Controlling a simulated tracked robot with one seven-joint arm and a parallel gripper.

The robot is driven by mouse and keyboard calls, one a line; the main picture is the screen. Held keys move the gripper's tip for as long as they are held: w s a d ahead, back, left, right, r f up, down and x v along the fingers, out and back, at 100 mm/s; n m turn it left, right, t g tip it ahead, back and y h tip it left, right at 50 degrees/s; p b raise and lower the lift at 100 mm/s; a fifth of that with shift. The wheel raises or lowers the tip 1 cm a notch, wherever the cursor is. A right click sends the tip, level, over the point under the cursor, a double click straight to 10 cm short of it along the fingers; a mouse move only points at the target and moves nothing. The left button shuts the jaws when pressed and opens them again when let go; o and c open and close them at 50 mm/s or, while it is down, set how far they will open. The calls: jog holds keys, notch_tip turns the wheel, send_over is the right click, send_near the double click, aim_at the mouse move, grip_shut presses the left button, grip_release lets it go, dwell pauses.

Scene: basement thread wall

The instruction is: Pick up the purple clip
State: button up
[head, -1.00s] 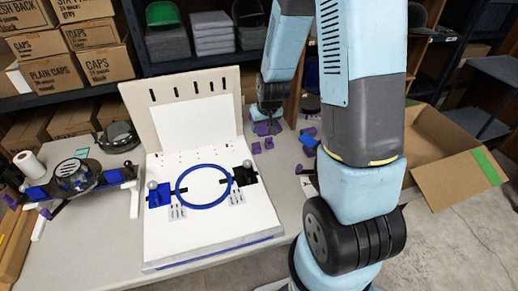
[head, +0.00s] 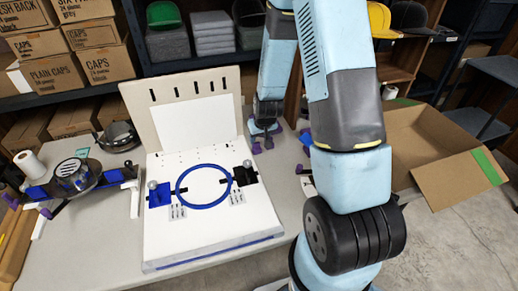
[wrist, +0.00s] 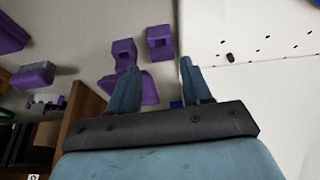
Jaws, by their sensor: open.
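Several purple pieces lie on the grey table. In the wrist view, two small block-shaped purple clips stand out, one near the left fingertip (wrist: 124,54) and one beyond the gap between the fingers (wrist: 159,42). I cannot tell which one is the named clip. My gripper (wrist: 160,64) is open, and nothing shows held between its fingers. In the head view, my gripper (head: 264,132) hangs low over the table, right of the white board, with small purple clips (head: 256,148) just below it. A larger purple piece (wrist: 150,92) is partly hidden behind the left finger.
The white board (head: 230,235) with a blue ring (head: 203,187) stands left of my gripper. More purple pieces (wrist: 32,76) lie at the left in the wrist view, near a wooden shelf edge (wrist: 82,110). An open cardboard box (head: 430,150) is at the right.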

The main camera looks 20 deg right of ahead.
aim_at(257, 144)
jog(key=shift+x, duration=2.45)
jog(key=shift+a, duration=0.15)
jog(key=shift+c, duration=0.2)
jog(key=c, duration=0.7)
